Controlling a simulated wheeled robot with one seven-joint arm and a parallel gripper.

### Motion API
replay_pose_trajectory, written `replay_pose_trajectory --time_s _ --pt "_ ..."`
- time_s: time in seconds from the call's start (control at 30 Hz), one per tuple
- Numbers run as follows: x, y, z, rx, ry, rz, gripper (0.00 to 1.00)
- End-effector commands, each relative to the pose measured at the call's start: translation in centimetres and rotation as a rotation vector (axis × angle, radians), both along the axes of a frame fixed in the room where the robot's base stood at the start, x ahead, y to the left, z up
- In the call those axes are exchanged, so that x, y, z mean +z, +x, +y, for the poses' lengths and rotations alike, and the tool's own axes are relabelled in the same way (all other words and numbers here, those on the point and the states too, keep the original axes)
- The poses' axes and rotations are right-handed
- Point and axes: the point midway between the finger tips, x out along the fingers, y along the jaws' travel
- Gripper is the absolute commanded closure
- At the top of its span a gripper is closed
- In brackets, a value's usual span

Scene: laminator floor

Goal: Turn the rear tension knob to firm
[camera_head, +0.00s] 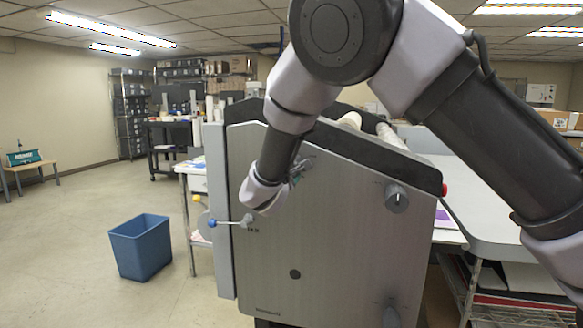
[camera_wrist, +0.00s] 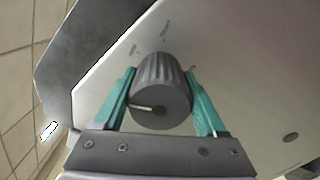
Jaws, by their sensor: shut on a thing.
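A grey ribbed round knob (camera_wrist: 163,72) stands out from the laminator's side panel (camera_head: 300,245). My gripper (camera_wrist: 160,84) has a teal finger on each side of it and is shut on it. A pale pointer line on the knob's face points left in the wrist view. Small marks are printed on the panel beyond the knob, too small to read. In the head view my gripper (camera_head: 297,173) is at the panel's upper left, and my wrist hides most of the held knob. A similar knob (camera_head: 396,198) is at the panel's upper right, free of my gripper.
A lever with a blue ball (camera_head: 212,223) sticks out left, below my gripper. Another knob (camera_head: 391,317) sits low on the panel. A red button (camera_head: 445,189) shows at the right edge. A blue bin (camera_head: 140,247) stands on open floor at left.

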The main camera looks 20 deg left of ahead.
Motion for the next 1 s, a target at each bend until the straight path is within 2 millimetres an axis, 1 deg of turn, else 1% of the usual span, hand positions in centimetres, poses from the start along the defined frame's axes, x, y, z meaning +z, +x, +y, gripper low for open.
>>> replay_pose_trajectory --time_s 0.2,0.43,0.67,1.0 --pt "-0.12 -0.03 0.00 0.001 0.141 0.002 0.82" --pt "-0.14 -0.01 -0.03 0.001 0.231 0.001 0.82" --pt "-0.17 -0.04 -0.01 0.001 0.264 0.001 0.82" --pt "-0.18 -0.05 -0.01 0.001 0.265 0.001 0.82"
